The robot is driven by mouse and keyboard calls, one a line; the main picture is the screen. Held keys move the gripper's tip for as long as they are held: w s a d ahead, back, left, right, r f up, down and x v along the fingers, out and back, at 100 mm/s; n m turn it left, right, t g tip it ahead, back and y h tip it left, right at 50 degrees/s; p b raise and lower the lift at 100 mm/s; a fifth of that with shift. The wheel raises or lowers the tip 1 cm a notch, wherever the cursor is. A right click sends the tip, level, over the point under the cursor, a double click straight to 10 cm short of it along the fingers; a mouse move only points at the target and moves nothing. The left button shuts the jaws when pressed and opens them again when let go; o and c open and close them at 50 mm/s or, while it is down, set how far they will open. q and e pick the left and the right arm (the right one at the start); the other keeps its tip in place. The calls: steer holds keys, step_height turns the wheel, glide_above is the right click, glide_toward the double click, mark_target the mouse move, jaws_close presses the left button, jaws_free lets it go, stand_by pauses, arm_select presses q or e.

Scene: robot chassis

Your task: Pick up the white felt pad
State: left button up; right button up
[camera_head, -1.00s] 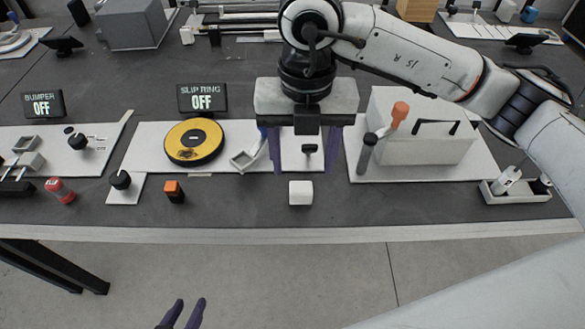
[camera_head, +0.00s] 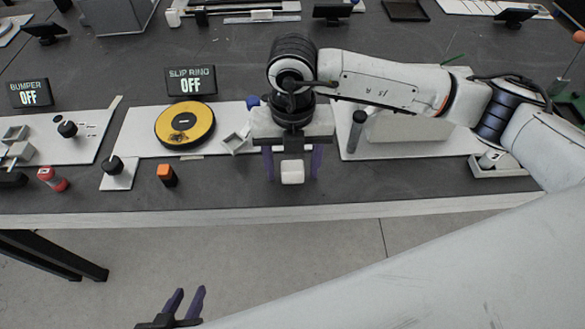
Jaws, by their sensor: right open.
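The white felt pad (camera_head: 292,172) is a small white block near the front edge of the dark table, in the middle of the head view. My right gripper (camera_head: 292,179) is open, with its purple fingers to the left and right of the pad. I cannot tell whether the fingers touch it. The gripper body hides what lies just behind the pad. My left gripper (camera_head: 186,302) shows at the bottom, in front of the table and over the floor, with its purple fingers apart and nothing between them.
To the left are an orange-topped black block (camera_head: 167,176), a black knob (camera_head: 114,165), a red cylinder (camera_head: 52,179) and a yellow slip ring disc (camera_head: 185,125) on a white board. A dark upright cylinder (camera_head: 357,131) stands right of the gripper. The table front right of the pad is clear.

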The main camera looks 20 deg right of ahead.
mark_target(293, 166)
steer(key=c, duration=1.1)
step_height(293, 166, up, 10)
steer(key=shift+r, duration=0.1)
steer(key=o, duration=0.5)
steer(key=c, duration=0.4)
